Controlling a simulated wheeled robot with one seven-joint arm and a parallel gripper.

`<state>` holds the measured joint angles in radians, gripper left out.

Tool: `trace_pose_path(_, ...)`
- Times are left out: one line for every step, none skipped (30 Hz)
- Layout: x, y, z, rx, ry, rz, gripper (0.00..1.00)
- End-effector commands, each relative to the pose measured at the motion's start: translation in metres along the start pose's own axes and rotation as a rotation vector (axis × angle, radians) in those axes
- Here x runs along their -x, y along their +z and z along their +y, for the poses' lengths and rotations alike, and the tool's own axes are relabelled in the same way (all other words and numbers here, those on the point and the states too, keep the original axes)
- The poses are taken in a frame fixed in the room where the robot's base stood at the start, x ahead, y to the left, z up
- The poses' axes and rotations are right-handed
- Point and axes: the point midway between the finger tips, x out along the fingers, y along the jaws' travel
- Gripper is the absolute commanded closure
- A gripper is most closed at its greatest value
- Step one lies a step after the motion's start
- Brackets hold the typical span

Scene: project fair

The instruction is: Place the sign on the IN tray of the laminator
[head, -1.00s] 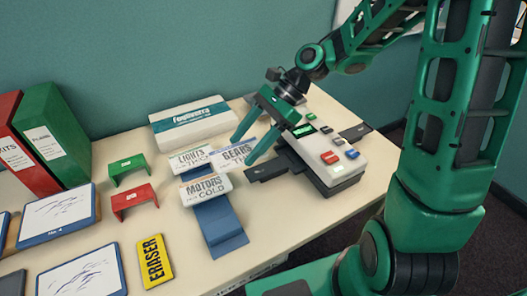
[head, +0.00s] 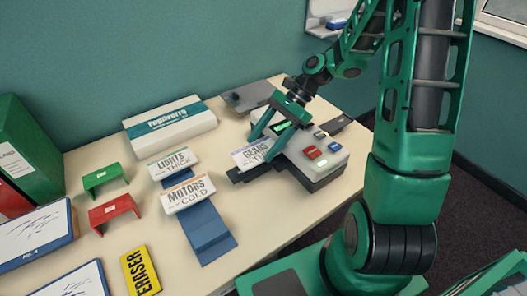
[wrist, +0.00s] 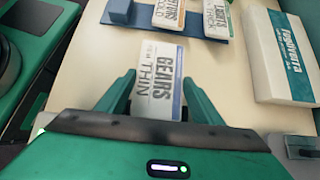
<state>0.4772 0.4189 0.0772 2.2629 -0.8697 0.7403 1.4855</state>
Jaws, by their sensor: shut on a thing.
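My gripper (head: 262,148) is shut on a small white sign reading GEARS THIN (head: 250,155). The wrist view shows the sign (wrist: 160,62) between the two green fingers (wrist: 158,85), jutting out beyond their tips. The laminator (head: 318,176) is a pale grey box with a dark base, a green display and red and blue buttons. A dark tray (head: 236,176) sticks out from its left side. In the head view the sign overlaps this tray; I cannot tell whether they touch. Another dark tray (head: 338,124) is on the far right side. Which tray is marked IN is unreadable.
Signs LIGHTS THICK (head: 172,163) and MOTORS COLD (head: 188,193) rest on a blue stand (head: 209,238) left of the laminator. A white box (head: 170,126) lies behind. Green (head: 105,178) and red (head: 114,210) brackets and a yellow eraser (head: 140,270) are farther left.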

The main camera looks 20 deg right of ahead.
Motion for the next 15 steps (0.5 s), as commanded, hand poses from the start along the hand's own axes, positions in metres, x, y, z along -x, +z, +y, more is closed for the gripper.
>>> trace_pose_path(0.0, -0.002, 0.0, 0.0, 0.0, 0.0, 0.66)
trace_pose_path(-0.001, -0.003, 0.0, 0.0, 0.001, 0.0, 0.66)
trace_pose_path(-0.003, -0.005, 0.0, 0.0, 0.001, -0.001, 0.66)
trace_pose_path(-0.005, -0.007, 0.0, 0.0, 0.002, -0.001, 0.66)
trace_pose_path(-0.008, -0.009, 0.0, 0.0, 0.002, -0.002, 0.66)
trace_pose_path(-0.011, -0.012, 0.0, -0.001, 0.002, -0.003, 0.66)
trace_pose_path(-0.015, -0.015, 0.001, -0.001, 0.003, -0.003, 0.66)
trace_pose_path(-0.018, -0.018, 0.001, 0.0, 0.004, -0.003, 0.66)
trace_pose_path(-0.022, -0.022, 0.001, -0.002, 0.004, -0.003, 0.66)
trace_pose_path(-0.025, -0.025, 0.001, -0.001, 0.003, -0.003, 0.66)
trace_pose_path(-0.026, -0.027, 0.001, 0.0, 0.002, -0.002, 0.66)
trace_pose_path(-0.028, -0.029, 0.001, 0.001, 0.002, -0.002, 0.66)
trace_pose_path(-0.029, -0.029, 0.001, 0.001, 0.002, -0.002, 0.66)
trace_pose_path(-0.029, -0.029, 0.001, 0.001, 0.001, -0.001, 0.66)
trace_pose_path(-0.029, -0.029, 0.0, 0.001, 0.001, -0.001, 0.66)
